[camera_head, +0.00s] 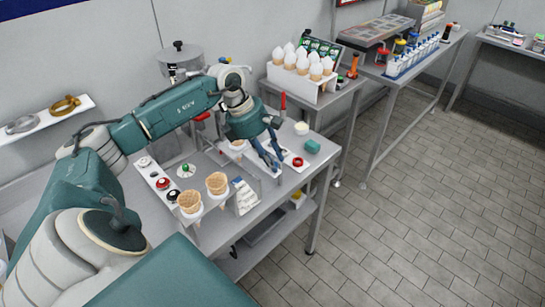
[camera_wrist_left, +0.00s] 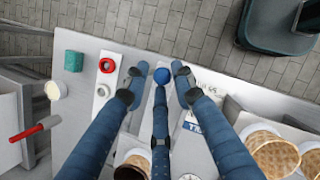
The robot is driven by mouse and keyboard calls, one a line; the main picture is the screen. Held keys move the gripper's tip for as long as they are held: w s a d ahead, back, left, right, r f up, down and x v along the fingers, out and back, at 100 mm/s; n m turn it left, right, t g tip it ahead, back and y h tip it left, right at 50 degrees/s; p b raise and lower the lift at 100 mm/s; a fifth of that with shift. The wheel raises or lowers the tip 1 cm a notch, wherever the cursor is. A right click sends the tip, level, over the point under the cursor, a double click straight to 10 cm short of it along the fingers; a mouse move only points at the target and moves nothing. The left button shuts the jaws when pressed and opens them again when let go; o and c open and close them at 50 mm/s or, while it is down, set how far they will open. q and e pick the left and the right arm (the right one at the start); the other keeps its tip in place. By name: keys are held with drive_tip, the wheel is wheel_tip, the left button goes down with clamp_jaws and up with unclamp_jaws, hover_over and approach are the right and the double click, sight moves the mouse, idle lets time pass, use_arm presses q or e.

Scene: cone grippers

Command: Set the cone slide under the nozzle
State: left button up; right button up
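My left gripper (camera_head: 274,168) reaches down over the front right of the work table. A waffle cone (camera_head: 238,145) stands behind the gripper. I cannot make out the nozzle. My right gripper is not in view.
Two waffle cones (camera_head: 217,183) (camera_head: 190,201) stand in a holder at the table's front. A teal block (camera_head: 312,146), a white cup (camera_head: 301,128) and a red-handled tool (camera_head: 283,103) lie near the right end. A metal pot (camera_head: 180,55) stands behind my arm.

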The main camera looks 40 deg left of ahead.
use_arm(q)
drive_tip(key=shift+o, duration=0.3)
drive_tip(key=shift+d, duration=0.1)
drive_tip(key=v, duration=1.2)
drive_tip(key=shift+d+f, duration=0.1)
